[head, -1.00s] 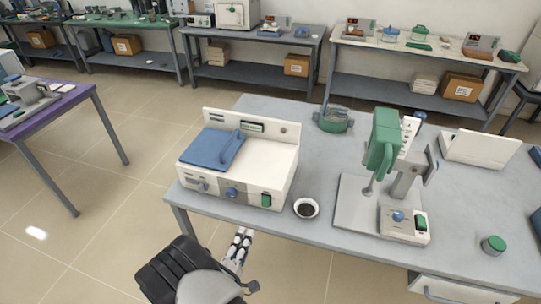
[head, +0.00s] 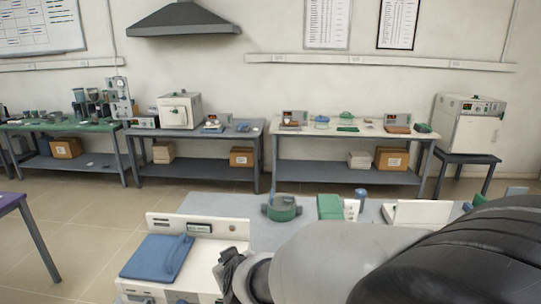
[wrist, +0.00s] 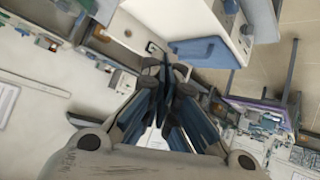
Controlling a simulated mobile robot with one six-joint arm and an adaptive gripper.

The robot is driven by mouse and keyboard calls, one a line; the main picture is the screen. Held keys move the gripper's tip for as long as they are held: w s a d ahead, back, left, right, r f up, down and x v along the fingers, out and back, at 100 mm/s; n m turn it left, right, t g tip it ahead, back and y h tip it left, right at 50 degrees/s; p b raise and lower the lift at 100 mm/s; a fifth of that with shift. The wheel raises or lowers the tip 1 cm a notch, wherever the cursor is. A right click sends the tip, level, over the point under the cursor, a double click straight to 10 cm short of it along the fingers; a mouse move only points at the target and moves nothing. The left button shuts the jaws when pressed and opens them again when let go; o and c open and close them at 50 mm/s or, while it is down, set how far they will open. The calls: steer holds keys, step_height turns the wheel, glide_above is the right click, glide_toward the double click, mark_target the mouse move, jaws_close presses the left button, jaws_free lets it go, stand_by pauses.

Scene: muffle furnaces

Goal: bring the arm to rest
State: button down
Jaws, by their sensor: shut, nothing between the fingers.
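My gripper (wrist: 167,72) shows in the wrist view with its dark fingers drawn together and nothing between them. In the head view my arm (head: 345,262) crosses the lower right, its grey link and black ribbed part close to the camera. A dark end piece of the arm (head: 234,274) overlaps the right part of the white bench device (head: 215,228); I cannot tell from this view whether they touch. The fingers cannot be made out in the head view.
The device has a blue lid (head: 157,258). A green-and-grey round item (head: 282,209) stands behind it on the grey bench (head: 235,206). My arm hides much of the bench. Back tables, a white furnace (head: 180,110) and a white oven (head: 473,125) line the wall.

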steer(key=s+d+r+m+g, duration=0.2)
steer(key=s+d+r, duration=0.4)
steer(key=s+d, duration=0.45)
steer(key=s+d+m+g+h, duration=0.1)
steer(key=s+d+m+h, duration=0.1)
steer(key=s+d, duration=0.4)
steer(key=s+d+f+m+g+h, duration=0.1)
steer(key=s+d+m+g, duration=0.1)
steer(key=s+d, duration=0.5)
steer(key=s, duration=0.4)
steer(key=shift+s+d+m+h, duration=0.15)
steer(key=shift+s+m+h, duration=0.15)
steer(key=shift+m+h, duration=0.1)
steer(key=c, duration=2.3)
jaws_free()
